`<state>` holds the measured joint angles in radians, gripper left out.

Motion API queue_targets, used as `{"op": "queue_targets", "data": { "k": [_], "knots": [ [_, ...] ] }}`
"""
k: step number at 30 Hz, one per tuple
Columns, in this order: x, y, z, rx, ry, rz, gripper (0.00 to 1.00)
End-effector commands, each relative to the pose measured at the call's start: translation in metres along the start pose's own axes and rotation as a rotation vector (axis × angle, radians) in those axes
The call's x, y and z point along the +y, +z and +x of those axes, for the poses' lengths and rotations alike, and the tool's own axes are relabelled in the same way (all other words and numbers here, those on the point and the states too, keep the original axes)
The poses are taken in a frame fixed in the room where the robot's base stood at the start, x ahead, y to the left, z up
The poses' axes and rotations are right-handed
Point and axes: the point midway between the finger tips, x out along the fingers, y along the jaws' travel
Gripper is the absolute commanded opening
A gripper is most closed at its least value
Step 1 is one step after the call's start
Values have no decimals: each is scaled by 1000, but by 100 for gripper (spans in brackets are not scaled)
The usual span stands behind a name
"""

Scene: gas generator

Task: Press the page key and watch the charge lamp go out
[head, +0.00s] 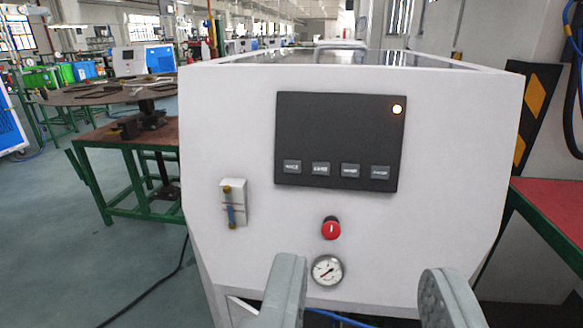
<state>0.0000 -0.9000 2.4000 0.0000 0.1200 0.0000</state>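A white gas generator (225,125) stands straight ahead and fills the middle of the head view. Its front has a dark control panel (330,125) with a row of several small grey keys along the bottom. The key labels are too small to read, so I cannot tell which is the page key. A round lamp (397,109) at the panel's upper right glows orange-white. My gripper (362,290) is at the bottom of the view, its two grey fingers wide apart with nothing between them. It is below the panel in the picture and apart from the keys.
Below the panel are a red button (331,229) and a round pressure gauge (327,270). A small flow tube (232,203) is at the left of the front. A green-framed table (130,135) stands to the left and a red-topped bench (555,205) to the right.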

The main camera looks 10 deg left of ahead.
Motion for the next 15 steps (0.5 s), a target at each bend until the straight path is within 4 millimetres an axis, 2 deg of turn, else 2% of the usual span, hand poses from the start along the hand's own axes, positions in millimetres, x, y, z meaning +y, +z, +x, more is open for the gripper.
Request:
{"op": "queue_targets", "data": {
  "k": [1, 5, 15],
  "knots": [
    [0, 0, 0, 0, 0, 0, 25],
    [0, 0, 0, 0, 0, 0, 0],
    [0, 0, 0, 0, 0, 0, 0]
  ]
}}
